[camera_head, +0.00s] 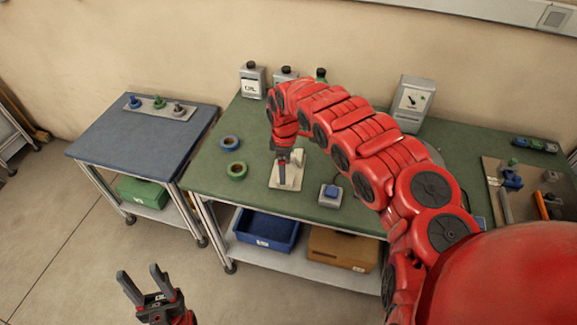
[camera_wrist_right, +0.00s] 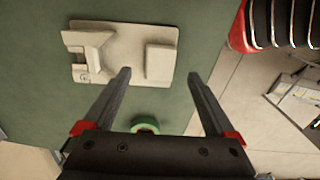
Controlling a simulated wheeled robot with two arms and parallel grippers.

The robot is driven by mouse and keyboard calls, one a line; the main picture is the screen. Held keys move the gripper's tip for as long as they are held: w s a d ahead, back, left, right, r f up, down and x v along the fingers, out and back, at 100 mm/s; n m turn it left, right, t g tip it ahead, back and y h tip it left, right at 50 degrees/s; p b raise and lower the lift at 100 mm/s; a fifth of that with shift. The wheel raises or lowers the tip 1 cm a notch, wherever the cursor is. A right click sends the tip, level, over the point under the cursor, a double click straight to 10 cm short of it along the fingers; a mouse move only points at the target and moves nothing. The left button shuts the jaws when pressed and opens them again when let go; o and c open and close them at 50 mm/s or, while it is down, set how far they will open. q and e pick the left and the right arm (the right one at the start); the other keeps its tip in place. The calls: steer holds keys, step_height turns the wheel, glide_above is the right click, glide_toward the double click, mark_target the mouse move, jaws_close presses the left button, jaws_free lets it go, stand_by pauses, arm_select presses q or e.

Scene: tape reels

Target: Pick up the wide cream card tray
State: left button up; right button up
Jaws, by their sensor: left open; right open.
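The cream card tray (camera_head: 292,183) lies on the green table below my right arm's end. In the right wrist view the tray (camera_wrist_right: 124,40) is a flat plate with a raised notched holder at its left and a raised block at its right. My right gripper (camera_wrist_right: 160,76) is open and empty, pointing down at the tray's near edge. One fingertip overlaps the plate in the picture; the other is right of it over the table edge. I cannot tell the height gap. My left gripper (camera_head: 144,283) is open and empty over the floor at the lower left.
A green tape ring (camera_wrist_right: 145,125) lies near the tray, with a blue ring (camera_head: 229,142) beyond it. A grey box with a blue top (camera_head: 331,195) stands to the right. Bottles and a gauge box (camera_head: 411,103) line the back. A blue-topped cart (camera_head: 120,150) stands left.

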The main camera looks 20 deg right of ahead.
mark_target(288, 167)
steer(key=shift+a+f, duration=0.1)
steer(key=shift+f, duration=0.3)
step_height(288, 167, down, 3)
steer(key=shift+f+p, duration=0.1)
steer(key=shift+p, duration=0.65)
steer(key=shift+f, duration=0.4)
jaws_close()
